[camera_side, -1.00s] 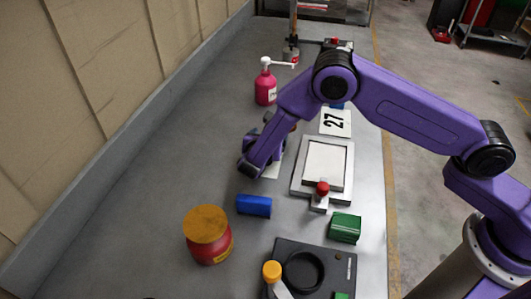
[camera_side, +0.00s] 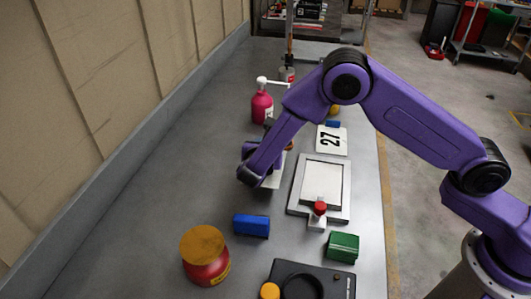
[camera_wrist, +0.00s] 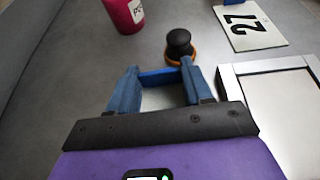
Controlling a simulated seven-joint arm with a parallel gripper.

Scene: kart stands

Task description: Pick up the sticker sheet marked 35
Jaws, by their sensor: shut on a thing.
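My gripper (camera_wrist: 160,76) shows in the wrist view with its blue fingers shut on a white sheet (camera_wrist: 164,98). The sheet lies between the fingers, mostly hidden by them and the palm, and no number on it can be read. In the side view the gripper is at the end of the purple arm over the middle of the table, and part of the white sheet (camera_side: 274,178) shows below it. Another sheet, marked 27 (camera_side: 331,140), lies flat on the table to the right; it also shows in the wrist view (camera_wrist: 251,24).
A pink pump bottle (camera_side: 262,107) stands behind the gripper. A grey frame (camera_side: 296,196) with a red-knobbed post (camera_side: 319,214) is to the right. Nearer are a blue block (camera_side: 251,226), a green block (camera_side: 343,247) and a red pot (camera_side: 207,272). The left side of the table is clear.

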